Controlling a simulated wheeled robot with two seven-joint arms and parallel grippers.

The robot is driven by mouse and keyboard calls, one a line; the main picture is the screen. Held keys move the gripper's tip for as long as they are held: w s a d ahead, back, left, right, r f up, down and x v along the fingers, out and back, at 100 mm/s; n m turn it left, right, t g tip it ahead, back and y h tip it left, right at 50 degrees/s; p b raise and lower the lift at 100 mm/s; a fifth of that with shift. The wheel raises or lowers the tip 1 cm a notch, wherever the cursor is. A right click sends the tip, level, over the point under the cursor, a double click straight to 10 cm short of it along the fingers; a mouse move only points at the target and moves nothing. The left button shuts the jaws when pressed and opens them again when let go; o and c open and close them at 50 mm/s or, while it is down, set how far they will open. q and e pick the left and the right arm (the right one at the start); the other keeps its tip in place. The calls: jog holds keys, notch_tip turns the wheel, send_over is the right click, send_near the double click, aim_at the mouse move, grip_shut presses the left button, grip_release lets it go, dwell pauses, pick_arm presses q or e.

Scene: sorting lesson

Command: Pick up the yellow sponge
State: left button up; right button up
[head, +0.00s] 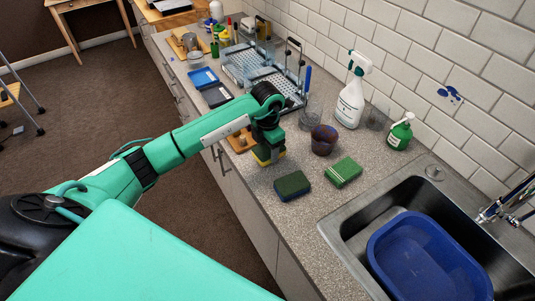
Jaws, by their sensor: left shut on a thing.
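The yellow sponge (268,159) is at the front part of the counter in the head view, partly covered by my left gripper (267,146). The gripper points down over the sponge and is shut on it. I cannot tell whether the sponge touches the counter. My right gripper is not in view.
A brown cup (323,140), a white spray bottle (350,103) and a green bottle (399,132) stand behind. The sink holds a blue tub (425,257). A dish rack (277,83) stands farther back.

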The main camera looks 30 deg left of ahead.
aim_at(268, 151)
pick_arm(q)
notch_tip(268, 151, up, 17)
jog(key=b, duration=0.3)
jog(key=shift+r, duration=0.15)
jog(key=s+d+f+m, duration=0.4)
jog(key=s+f+m, duration=0.2)
jog(key=m, duration=0.9)
jog(key=s+d+f+m, duration=0.4)
jog(key=s+f+m, duration=0.3)
jog(key=m, duration=0.8)
jog(key=shift+s+d+m, duration=0.15)
jog(key=shift+s+m, duration=0.25)
jog(key=shift+s, duration=0.15)
